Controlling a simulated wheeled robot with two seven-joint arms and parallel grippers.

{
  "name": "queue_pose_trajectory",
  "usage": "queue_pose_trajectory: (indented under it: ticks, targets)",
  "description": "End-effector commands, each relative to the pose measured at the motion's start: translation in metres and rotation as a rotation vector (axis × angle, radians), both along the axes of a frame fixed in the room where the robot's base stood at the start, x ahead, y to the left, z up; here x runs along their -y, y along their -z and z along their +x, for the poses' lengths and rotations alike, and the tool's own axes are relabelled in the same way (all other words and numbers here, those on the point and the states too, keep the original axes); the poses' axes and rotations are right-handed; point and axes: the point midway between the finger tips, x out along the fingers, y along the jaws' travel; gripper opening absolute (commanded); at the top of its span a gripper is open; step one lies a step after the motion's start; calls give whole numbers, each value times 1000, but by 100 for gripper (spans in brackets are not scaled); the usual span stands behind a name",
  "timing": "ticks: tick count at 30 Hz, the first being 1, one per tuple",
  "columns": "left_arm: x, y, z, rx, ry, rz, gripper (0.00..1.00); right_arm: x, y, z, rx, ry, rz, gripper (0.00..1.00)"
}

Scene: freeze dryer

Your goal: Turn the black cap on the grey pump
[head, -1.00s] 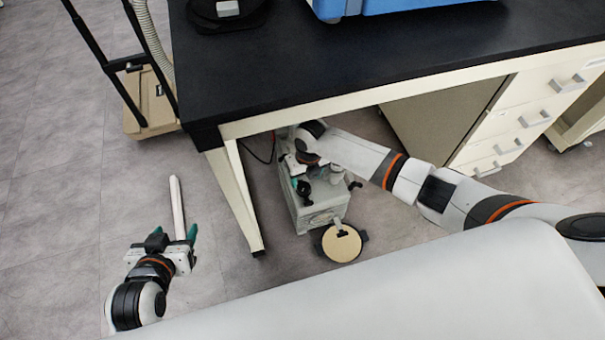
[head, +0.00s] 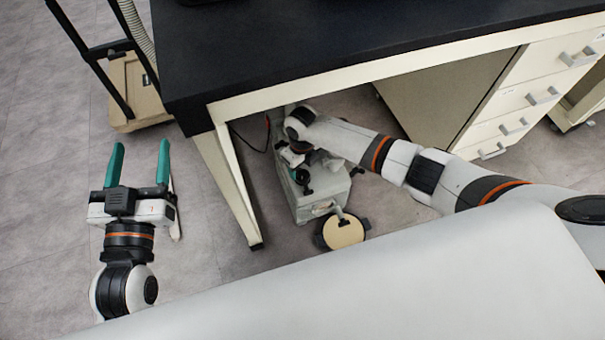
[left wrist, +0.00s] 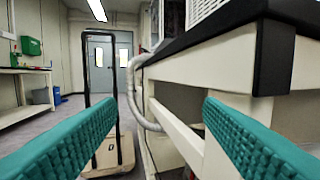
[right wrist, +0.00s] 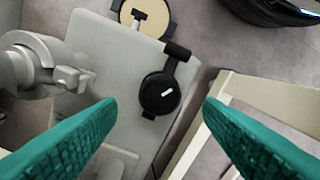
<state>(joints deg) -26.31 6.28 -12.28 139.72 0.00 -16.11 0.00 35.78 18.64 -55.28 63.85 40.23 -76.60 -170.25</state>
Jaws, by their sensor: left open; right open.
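The grey pump (head: 325,200) stands on the floor under the black-topped bench, partly hidden by my right arm. In the right wrist view the round black cap (right wrist: 160,93) with a white mark lies on the pump's pale top (right wrist: 95,40), ahead of and between my fingertips. My right gripper (right wrist: 160,110) is open and empty, its teal fingers on either side of the cap in the picture; no contact shows. In the head view its fingers are mostly hidden over the pump. My left gripper (head: 140,152) is open and empty, left of the bench, away from the pump.
The bench leg (head: 228,190) stands just left of the pump, and the bench top (head: 330,45) overhangs it. A drawer unit (head: 510,115) is to the right. A trolley (head: 130,95) stands back left. A round tan-topped part (head: 343,230) sits at the pump's near end.

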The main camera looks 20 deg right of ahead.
Motion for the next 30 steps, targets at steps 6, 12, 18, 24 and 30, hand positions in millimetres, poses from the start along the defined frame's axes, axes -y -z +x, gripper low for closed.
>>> queue_pose_trajectory:
  ticks: [6, 12, 18, 24, 30]
  targets:
    - [4, -33, -6, 230, 14, -62, 61, 0, 26, 0, -1, 1, 0, 61]
    - [5, -55, -17, 385, 23, -105, 61, 0, 40, 0, 0, 1, 0, 61]
    - [5, -65, -23, 452, 26, -124, 61, 1, 45, 0, 0, 2, -1, 61]
    - [5, -67, -23, 461, 27, -127, 61, 1, 45, 0, 0, 1, -1, 61]
    - [5, -67, -23, 460, 26, -126, 61, 0, 45, 0, 0, 1, -1, 41]
